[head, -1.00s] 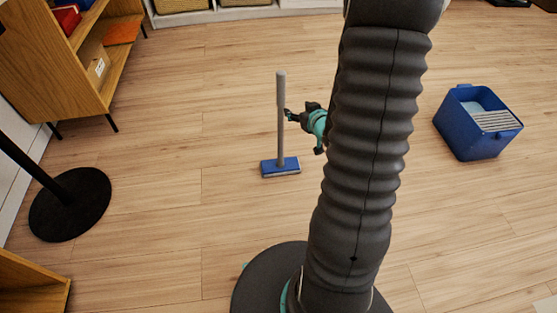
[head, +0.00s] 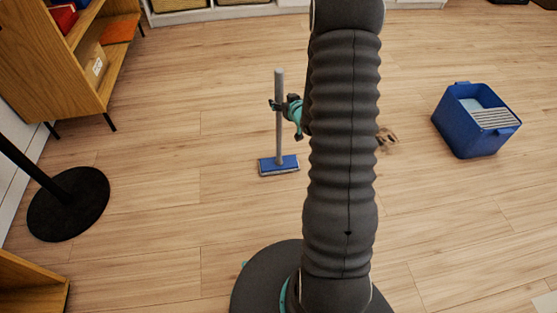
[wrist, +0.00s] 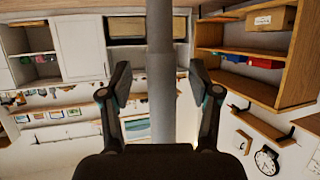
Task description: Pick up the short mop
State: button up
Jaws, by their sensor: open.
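The short mop (head: 279,120) stands upright on the wood floor in the head view, with a grey handle and a blue head (head: 279,165) flat on the floor. My gripper (head: 276,104) is at the upper part of the handle. In the wrist view the handle (wrist: 160,75) runs vertically between the two open fingers of my gripper (wrist: 160,85), with gaps on both sides. The mop head is out of the wrist view. My arm hides part of the floor to the right of the mop.
A blue bucket (head: 463,130) with a grey wringer stands at right. A black round lamp base (head: 68,205) is at left, below a wooden shelf (head: 110,85). A small brownish item (head: 387,138) shows beside my arm. The floor around the mop is clear.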

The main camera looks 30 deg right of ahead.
jog(key=shift+x, duration=1.4)
grip_shut()
